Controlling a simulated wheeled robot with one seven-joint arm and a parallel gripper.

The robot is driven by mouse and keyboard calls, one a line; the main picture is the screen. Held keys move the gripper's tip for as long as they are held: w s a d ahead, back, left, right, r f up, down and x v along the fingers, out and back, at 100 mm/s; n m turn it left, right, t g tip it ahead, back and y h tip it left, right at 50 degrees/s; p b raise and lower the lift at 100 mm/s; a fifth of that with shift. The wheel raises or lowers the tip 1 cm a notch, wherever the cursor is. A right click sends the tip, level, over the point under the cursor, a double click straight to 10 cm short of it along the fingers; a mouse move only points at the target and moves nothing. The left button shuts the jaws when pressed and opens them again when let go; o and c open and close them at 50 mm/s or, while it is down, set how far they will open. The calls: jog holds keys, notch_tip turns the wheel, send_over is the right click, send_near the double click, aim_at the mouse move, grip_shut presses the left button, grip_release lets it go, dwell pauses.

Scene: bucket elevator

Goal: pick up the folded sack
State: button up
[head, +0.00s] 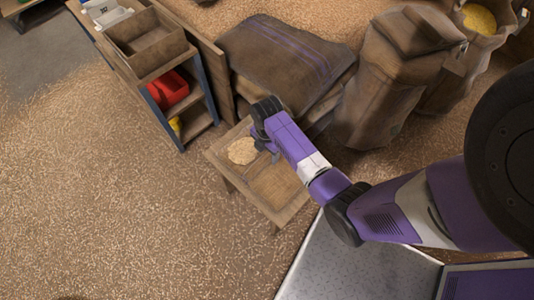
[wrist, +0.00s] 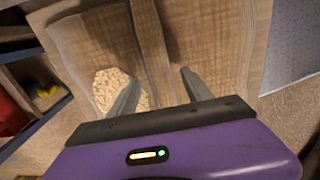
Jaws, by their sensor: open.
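A flat brown sack with purple stripes (head: 285,60) lies on top of a stack of brown sacks in the head view; it looks like the folded sack. It is not clearly seen in the wrist view. My gripper (head: 267,148) is over a low wooden tray table (head: 228,160), in front of the stack and apart from the striped sack. In the wrist view my gripper (wrist: 160,90) is open, with its two fingers on either side of the tray's divider and nothing seen between them.
A pale grain pile (head: 242,151) lies in the tray's left compartment. A wooden shelf unit (head: 165,70) with a red bin (head: 168,90) stands at the left. Full upright sacks (head: 390,80) stand at the right, one open with yellow grain (head: 479,19). The grain-strewn floor at left is clear.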

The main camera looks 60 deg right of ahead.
notch_tip(320, 180, down, 2)
jog(key=shift+f, duration=0.1)
grip_shut()
dwell(1.5)
